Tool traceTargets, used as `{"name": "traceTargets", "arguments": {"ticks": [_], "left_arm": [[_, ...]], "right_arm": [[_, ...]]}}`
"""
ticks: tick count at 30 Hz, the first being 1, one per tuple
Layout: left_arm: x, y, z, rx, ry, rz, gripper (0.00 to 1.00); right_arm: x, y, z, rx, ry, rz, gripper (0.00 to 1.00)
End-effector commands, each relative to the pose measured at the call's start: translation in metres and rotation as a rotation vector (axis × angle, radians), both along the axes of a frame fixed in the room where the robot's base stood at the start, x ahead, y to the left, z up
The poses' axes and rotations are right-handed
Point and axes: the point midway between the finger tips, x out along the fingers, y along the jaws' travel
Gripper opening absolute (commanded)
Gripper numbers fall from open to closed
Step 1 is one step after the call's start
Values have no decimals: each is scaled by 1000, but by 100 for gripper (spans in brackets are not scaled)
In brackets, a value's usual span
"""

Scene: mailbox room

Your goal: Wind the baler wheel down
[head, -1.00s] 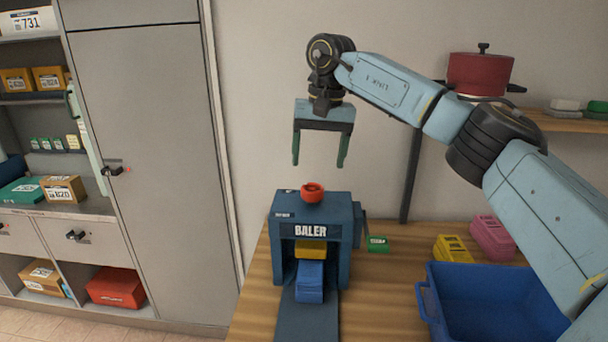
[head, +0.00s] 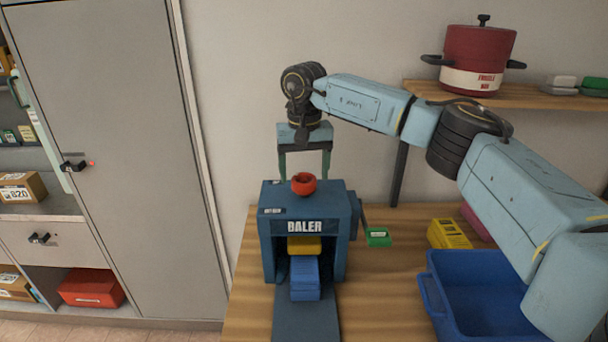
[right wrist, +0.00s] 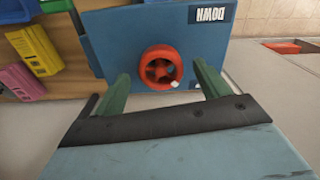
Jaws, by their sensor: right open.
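The dark blue baler (head: 307,228) stands on the wooden table, with its red wheel (head: 304,184) on top. A yellow block and blue blocks (head: 305,278) sit in its front opening. My right gripper (head: 304,176) points down over the baler's top, its green fingers apart and empty. In the right wrist view the red wheel (right wrist: 161,67) shows between and a little beyond the open fingertips (right wrist: 163,77); I cannot tell if they touch it. My left gripper is not in view.
A blue bin (head: 480,300) is at the table's right, near yellow (head: 447,233) and pink blocks. A small green block (head: 378,237) lies beside the baler. A shelf with a red pot (head: 478,60) is above. A grey cabinet (head: 110,150) stands left.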

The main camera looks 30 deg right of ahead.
Motion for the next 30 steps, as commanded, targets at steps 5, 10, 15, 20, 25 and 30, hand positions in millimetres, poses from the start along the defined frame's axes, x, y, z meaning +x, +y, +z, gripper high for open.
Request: {"name": "traceTargets", "arguments": {"ticks": [5,10,15,20,25,30], "left_arm": [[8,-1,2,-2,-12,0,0],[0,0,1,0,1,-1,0],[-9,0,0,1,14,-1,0],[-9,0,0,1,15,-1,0],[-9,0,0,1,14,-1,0],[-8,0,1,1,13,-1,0]], "right_arm": [[0,0,-14,0,0,0,74],[0,0,-16,0,-1,0,74],[0,0,-16,0,0,0,70],[0,0,-16,0,0,0,49],[0,0,-16,0,-1,0,29],[0,0,-15,0,0,-9,29]]}}
